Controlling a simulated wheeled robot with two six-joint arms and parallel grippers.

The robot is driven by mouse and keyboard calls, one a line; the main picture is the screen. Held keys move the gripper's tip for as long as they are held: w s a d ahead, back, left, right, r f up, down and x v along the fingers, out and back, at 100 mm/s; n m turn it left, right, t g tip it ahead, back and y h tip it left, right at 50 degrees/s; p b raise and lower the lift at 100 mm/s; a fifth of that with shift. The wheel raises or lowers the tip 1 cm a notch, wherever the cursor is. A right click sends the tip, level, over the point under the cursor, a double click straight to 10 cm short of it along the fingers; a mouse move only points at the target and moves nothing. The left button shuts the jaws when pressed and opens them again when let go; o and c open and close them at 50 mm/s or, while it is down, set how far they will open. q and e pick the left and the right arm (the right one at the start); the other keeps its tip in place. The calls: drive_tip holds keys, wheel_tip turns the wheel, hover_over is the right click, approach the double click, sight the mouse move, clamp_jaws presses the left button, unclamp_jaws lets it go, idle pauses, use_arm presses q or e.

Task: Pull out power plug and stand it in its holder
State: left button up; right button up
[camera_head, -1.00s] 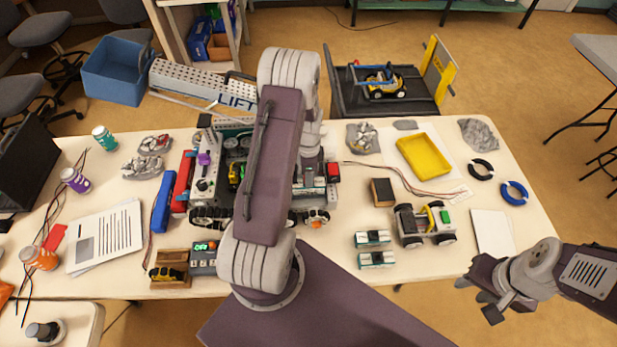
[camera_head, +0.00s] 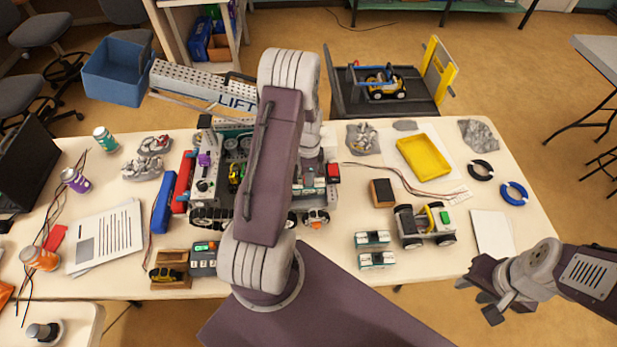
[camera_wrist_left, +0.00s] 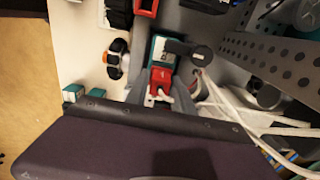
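A red plug (camera_wrist_left: 161,80) with a white lead sits at the end of a teal-and-black unit (camera_wrist_left: 160,48) in the left wrist view. The grey fingers of my left gripper (camera_wrist_left: 160,88) stand on either side of the red plug; whether they press on it is unclear. In the head view my left arm hides this gripper and most of the plug's surroundings. A wooden holder (camera_head: 168,257) with a yellow-and-black thing in it stands at the table's front left; I cannot tell whether it is the plug's holder. My right gripper (camera_head: 482,298) is open and empty, off the table's front right.
A tracked robot (camera_head: 207,180) stands under my left arm. A box with a green display (camera_head: 203,262) is beside the wooden holder. Two teal batteries (camera_head: 377,260), a small wheeled car (camera_head: 425,227) and a yellow tray (camera_head: 424,156) lie to the right. A perforated rail shows close by in the wrist view (camera_wrist_left: 285,60).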

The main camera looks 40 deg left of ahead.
use_arm(q)
clamp_jaws()
drive_tip(key=shift+r, duration=0.15)
drive_tip(key=shift+r+p, duration=1.85)
drive_tip(key=shift+r, duration=0.25)
drive_tip(key=shift+r, duration=0.15)
drive_tip(key=shift+r+p, duration=0.9)
